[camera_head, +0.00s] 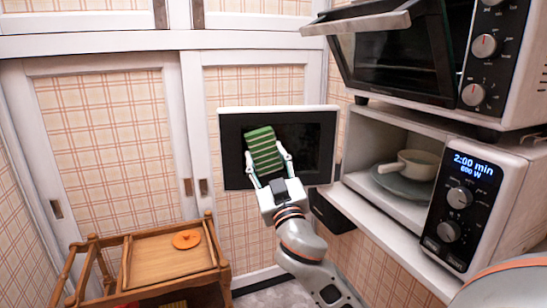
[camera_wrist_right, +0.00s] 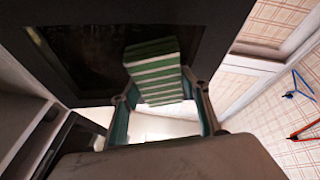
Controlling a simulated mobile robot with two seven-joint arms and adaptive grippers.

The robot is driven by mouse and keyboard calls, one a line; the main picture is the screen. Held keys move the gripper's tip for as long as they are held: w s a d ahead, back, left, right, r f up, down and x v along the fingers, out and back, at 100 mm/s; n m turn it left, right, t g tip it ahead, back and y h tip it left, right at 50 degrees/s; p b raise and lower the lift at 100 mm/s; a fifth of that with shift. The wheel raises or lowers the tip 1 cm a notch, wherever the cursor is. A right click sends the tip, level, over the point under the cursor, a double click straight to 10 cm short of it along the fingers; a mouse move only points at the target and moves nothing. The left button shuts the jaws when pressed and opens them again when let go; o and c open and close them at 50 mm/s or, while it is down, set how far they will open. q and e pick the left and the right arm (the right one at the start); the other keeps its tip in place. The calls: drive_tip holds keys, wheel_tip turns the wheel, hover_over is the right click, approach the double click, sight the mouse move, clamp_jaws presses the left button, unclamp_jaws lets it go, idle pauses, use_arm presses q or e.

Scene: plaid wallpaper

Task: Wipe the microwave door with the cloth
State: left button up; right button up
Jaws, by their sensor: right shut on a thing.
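The microwave (camera_head: 515,200) stands at the right with its door open. Its door (camera_head: 312,150) shows a dark inner side with a pale border. The cloth (camera_head: 263,150) is green with pale stripes and lies in front of the door's dark pane. My right gripper (camera_head: 268,168) is shut on the cloth's lower end. In the right wrist view the cloth (camera_wrist_right: 155,70) sits between the two fingers (camera_wrist_right: 162,103), against the dark door (camera_wrist_right: 85,45); whether it touches is hard to tell. My left gripper is not in view.
A toaster oven (camera_head: 515,65) with its door ajar sits above the microwave. A pot (camera_head: 415,163) on a plate (camera_head: 390,182) is inside the microwave. A wooden cart (camera_head: 170,262) with an orange disc (camera_head: 186,239) stands at lower left. Sliding panels (camera_head: 115,130) are behind.

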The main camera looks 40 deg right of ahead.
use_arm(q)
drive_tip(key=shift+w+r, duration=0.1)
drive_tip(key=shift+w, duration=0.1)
use_arm(e)
drive_tip(key=shift+s+a, duration=0.15)
drive_tip(key=shift+s, duration=0.05)
drive_tip(key=shift+s+a, duration=0.25)
drive_tip(key=shift+s, duration=0.3)
drive_tip(key=shift+s+a, duration=0.25)
drive_tip(key=shift+s, duration=0.25)
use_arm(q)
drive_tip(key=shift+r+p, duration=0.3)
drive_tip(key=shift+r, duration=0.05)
use_arm(e)
drive_tip(key=s, duration=0.1)
drive_tip(key=s+a, duration=0.1)
drive_tip(key=s, duration=0.1)
drive_tip(key=shift+a, duration=0.2)
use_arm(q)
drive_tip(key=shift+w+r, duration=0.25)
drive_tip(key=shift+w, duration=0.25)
use_arm(e)
drive_tip(key=s, duration=0.1)
drive_tip(key=s+a, duration=0.1)
drive_tip(key=shift+s+a, duration=0.1)
drive_tip(key=shift+s, duration=0.2)
